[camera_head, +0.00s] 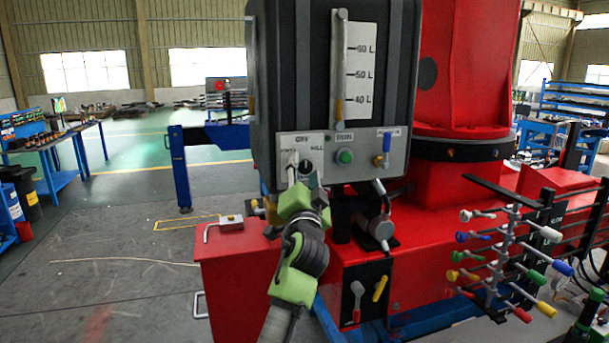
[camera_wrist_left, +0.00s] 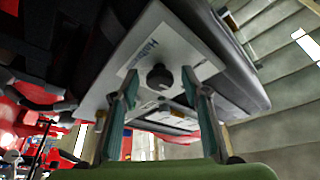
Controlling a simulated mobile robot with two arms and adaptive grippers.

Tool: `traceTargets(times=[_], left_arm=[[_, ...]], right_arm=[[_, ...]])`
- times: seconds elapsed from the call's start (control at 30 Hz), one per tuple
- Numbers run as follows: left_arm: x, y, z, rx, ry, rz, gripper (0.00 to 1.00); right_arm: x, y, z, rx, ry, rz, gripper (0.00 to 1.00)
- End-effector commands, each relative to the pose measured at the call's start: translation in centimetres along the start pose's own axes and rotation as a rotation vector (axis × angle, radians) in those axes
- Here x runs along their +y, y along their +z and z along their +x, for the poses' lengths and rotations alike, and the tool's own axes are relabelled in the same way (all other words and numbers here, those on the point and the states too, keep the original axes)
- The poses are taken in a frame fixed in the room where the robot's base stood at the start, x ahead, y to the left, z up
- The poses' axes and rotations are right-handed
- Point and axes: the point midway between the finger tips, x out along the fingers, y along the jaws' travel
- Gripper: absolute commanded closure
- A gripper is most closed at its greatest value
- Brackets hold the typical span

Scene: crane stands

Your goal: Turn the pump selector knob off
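The pump selector knob (camera_wrist_left: 160,77) is a small dark round knob on a light label plate (camera_wrist_left: 180,50), seen in the left wrist view. In the head view the knob (camera_head: 306,166) shows as a dark spot at the lower left of the grey control panel (camera_head: 366,156), partly hidden by my gripper. My left gripper (camera_head: 303,177) is just in front of it. In the left wrist view its two fingers (camera_wrist_left: 160,88) are spread, one on each side of the knob, with visible gaps. I cannot tell the knob's pointer direction. My right gripper is not in view.
A dark tank with a level gauge (camera_head: 357,65) stands above. A red base (camera_head: 236,285) lies below, and coloured levers (camera_head: 500,250) stand at right. Open floor lies at left.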

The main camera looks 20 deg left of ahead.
Motion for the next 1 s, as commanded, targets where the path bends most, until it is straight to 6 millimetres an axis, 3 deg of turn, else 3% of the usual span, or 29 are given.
traceTargets(times=[0.17,0.63,0.8,1.0], left_arm=[[0.1,0.1,-1.3,-0.001,0.002,0.0,0.58],[0.1,0.1,-10.2,-0.001,0.002,-0.002,0.58],[0.1,0.1,-11.7,-0.001,0.001,0.001,0.58],[0.0,0.1,-11.9,0.0,0.0,0.0,0.58]], right_arm=[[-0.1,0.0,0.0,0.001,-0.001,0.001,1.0],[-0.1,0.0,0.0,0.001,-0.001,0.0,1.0],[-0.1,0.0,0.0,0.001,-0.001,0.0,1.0],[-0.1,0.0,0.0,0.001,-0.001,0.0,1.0]])
